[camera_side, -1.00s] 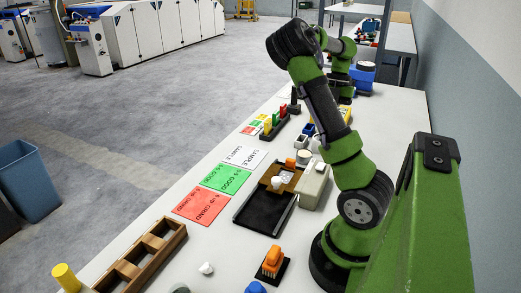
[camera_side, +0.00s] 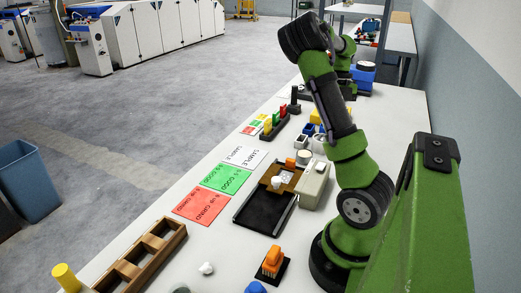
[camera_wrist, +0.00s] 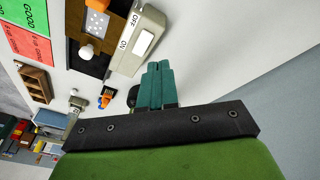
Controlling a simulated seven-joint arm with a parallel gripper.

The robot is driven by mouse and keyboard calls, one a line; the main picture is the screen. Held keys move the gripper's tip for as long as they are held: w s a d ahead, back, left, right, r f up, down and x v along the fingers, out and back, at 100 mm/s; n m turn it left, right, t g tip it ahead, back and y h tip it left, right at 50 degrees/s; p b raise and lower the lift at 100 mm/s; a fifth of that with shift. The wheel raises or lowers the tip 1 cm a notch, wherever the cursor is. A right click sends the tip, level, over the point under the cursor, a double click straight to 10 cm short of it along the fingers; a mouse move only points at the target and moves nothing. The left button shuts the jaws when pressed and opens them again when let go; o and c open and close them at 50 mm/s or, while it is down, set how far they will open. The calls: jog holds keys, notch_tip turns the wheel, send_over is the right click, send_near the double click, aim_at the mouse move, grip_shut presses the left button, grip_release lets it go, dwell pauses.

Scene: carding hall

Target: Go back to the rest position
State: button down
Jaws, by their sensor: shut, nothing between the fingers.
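My gripper (camera_wrist: 160,75) shows in the wrist view as teal fingers held together, with nothing between them. It is above the white table (camera_wrist: 190,45), clear of the objects in that view. In the side view my arm is raised and bent over the right part of the table (camera_side: 180,232), and its own links hide the gripper there.
A switch box (camera_side: 315,185) stands beside a black tray (camera_side: 265,210) with a brown block. Red and green cards (camera_side: 202,206) lie left of it. A wooden compartment box (camera_side: 150,255) and an orange brush (camera_side: 272,260) are nearer. A wall runs along the right.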

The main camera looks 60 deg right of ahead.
jog(key=w+a+f+n+t, duration=0.1)
jog(key=w+a+n, duration=0.6)
jog(key=n, duration=0.5)
jog(key=w+a+n+t, duration=0.2)
jog(key=w+a+n, duration=0.2)
jog(key=a+n, duration=0.65)
jog(key=a+r+n+t, duration=0.3)
jog(key=a+r+n, duration=0.1)
jog(key=a+n, duration=0.5)
jog(key=a+r+n+t, duration=0.2)
jog(key=a+r+n, duration=0.2)
jog(key=a+n, duration=0.55)
jog(key=m+g+h, duration=0.5)
jog(key=m+g, duration=0.2)
jog(key=m, duration=0.6)
send_over(319, 166)
jog(key=a, duration=0.2)
notch_tip(319, 166, down, 3)
jog(key=f, duration=0.4)
jog(key=d+f, duration=0.1)
jog(key=f, duration=0.6)
jog(key=shift+d+f, duration=0.3)
jog(key=shift+f, duration=0.1)
jog(key=shift+a+f, duration=0.15)
jog(key=shift+f, duration=0.4)
